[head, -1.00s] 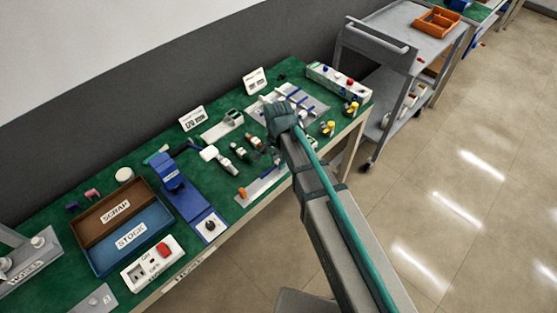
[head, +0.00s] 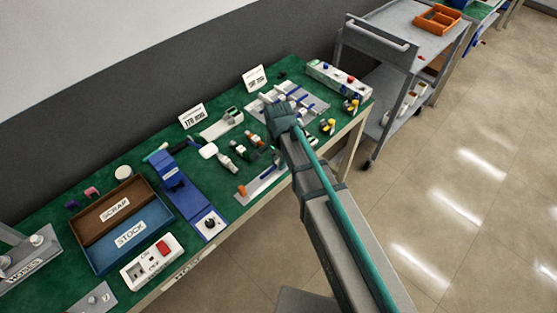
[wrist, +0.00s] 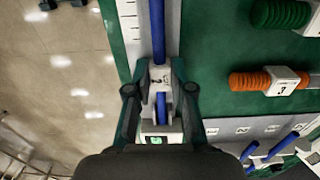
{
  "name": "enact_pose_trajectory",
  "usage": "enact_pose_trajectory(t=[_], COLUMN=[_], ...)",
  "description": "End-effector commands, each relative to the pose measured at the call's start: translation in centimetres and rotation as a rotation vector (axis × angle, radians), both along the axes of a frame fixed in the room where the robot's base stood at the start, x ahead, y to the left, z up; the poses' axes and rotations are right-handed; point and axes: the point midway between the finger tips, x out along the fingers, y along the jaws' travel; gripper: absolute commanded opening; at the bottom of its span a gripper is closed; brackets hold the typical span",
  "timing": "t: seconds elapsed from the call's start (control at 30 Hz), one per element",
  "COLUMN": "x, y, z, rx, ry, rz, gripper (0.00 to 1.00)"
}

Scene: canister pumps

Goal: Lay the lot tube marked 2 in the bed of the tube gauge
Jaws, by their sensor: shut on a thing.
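The blue lot tube (wrist: 157,30) runs up and down the wrist view, with a white tag (wrist: 161,77) whose mark looks like a 2, seen sideways. My gripper (wrist: 161,70) is shut on this tube at its tag. The tube lies lengthwise over the tube gauge (wrist: 134,32), a pale strip with tick marks and a green-lit display (wrist: 155,140). I cannot tell whether the tube touches the bed.
An orange ribbed piece tagged 3 (wrist: 250,81) and a green ribbed piece (wrist: 280,13) lie to the right of the gauge. A numbered rack plate (wrist: 222,126) holding blue tubes is at lower right. The bench's front edge and floor are on the left.

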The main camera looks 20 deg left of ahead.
Motion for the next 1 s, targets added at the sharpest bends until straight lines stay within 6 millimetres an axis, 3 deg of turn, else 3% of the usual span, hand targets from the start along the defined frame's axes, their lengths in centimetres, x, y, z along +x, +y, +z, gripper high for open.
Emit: enact_pose_trajectory(t=[0.17, 0.2, 0.37, 0.77, 1.0], x=[0.0, 0.0, 0.0, 0.0, 0.1], y=[0.0, 0.0, 0.0, 0.0, 0.0], z=[0.0, 0.0, 0.0, 0.4, 3.5], rx=[0.000, 0.000, 0.000, 0.000, 0.002], ry=[0.000, 0.000, 0.000, -0.001, -0.003], rz=[0.000, 0.000, 0.000, 0.000, 0.000], gripper=[0.03, 0.27, 0.51, 0.51, 0.51])
